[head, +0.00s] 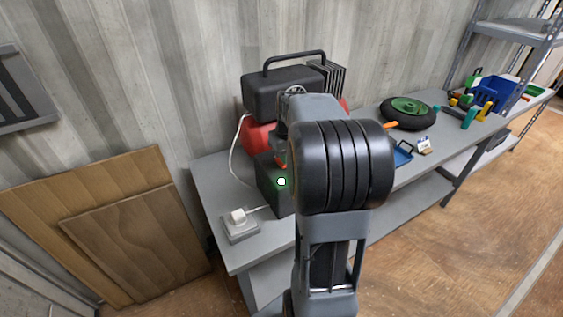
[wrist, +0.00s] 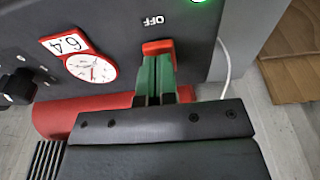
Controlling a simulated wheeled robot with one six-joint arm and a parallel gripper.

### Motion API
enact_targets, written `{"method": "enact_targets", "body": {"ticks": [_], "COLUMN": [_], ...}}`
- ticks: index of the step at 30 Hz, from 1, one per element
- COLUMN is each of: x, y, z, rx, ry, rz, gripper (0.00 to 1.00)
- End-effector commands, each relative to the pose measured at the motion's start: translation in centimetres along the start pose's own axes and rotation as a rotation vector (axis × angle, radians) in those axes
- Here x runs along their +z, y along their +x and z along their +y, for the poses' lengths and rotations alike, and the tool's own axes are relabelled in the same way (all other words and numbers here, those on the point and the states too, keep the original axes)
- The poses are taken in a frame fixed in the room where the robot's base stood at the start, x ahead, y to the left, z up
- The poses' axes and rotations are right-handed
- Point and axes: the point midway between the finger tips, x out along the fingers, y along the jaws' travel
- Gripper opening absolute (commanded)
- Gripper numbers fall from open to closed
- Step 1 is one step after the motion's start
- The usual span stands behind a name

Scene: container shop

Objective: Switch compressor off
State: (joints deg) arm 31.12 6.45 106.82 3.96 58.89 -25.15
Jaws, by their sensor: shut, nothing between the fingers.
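The compressor (head: 284,90) stands on the grey bench, with a black top and handle over a red tank. Its dark control panel (wrist: 110,28) fills the upper part of the wrist view, with a round gauge (wrist: 91,68), a 6.4 label and the word OFF. A green lamp (wrist: 198,1) is lit at the top edge; it also glows in the head view (head: 281,181). My gripper (wrist: 157,60) is shut, its green fingers together and pointing at the panel beside OFF. A red piece (wrist: 158,47), apparently the switch, lies at the fingertips; contact is unclear.
The bench (head: 215,180) also holds a white plug in a socket box (head: 239,226), a black wheel with a green hub (head: 408,112) and several tools. Wooden boards (head: 130,220) lean on the wall at left. My arm hides part of the compressor.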

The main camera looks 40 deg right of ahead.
Motion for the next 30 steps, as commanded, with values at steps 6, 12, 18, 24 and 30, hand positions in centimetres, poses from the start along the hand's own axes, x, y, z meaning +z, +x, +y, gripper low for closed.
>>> {"method": "enact_targets", "body": {"ticks": [6, 12, 18, 24, 30], "x": [0.1, 0.1, 0.2, 0.2, 0.1], "y": [0.4, 0.7, 1.0, 1.1, 0.6], "z": [0.0, 0.0, 0.0, 0.0, 0.0], "rx": [0.000, 0.000, 0.000, 0.000, 0.000], "ry": [0.000, 0.000, 0.000, 0.000, 0.000], "rz": [-0.001, -0.001, -0.001, 0.000, 0.000], "gripper": [0.00, 0.00, 0.00, 0.00, 0.00]}}
